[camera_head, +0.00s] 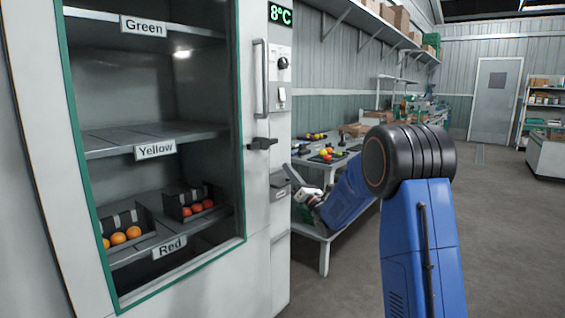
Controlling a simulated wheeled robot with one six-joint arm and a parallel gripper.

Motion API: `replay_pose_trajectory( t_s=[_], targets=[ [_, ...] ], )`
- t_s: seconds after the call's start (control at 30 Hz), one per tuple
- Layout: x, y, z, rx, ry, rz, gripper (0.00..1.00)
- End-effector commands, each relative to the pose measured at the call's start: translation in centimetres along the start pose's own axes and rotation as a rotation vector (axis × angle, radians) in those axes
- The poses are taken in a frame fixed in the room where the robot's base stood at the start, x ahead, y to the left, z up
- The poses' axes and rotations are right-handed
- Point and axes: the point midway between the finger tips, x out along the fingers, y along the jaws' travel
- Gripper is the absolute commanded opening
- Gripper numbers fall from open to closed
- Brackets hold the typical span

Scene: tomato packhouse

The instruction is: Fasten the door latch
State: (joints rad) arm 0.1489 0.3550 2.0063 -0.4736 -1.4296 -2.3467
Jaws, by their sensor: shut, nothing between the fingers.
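The door latch (262,143) is a small black lever on the right edge of the tall white cabinet, below the vertical door handle (264,78). It lies about horizontal, near the seam with the control panel. I cannot tell whether it is engaged. The cabinet door (256,200) has a large dark pane edged in green and looks shut or nearly so. My gripper (289,172) is shut and empty, a little below and right of the latch, apart from it in the picture. My forearm partly hides the gripper's rear.
Inside are shelves labelled Green (143,26), Yellow (155,149) and Red (169,248), with dark trays of orange and red tomatoes low down. A workbench (325,238) with tomatoes stands behind my arm. Open floor lies to the right.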

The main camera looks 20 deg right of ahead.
Motion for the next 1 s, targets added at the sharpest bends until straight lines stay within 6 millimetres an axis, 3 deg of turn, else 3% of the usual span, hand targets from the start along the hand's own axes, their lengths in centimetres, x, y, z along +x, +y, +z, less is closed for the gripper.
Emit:
replay_pose_trajectory(
  t_s=[0.2,0.4,1.0],
  targets=[
    [-3.5,-0.7,0.1,0.0,0.001,-0.002,0.0],
    [-5.0,-1.0,0.1,0.0,0.0,-0.001,0.0],
    [-5.1,-0.8,0.3,0.016,0.008,-0.012,0.0]
  ],
)
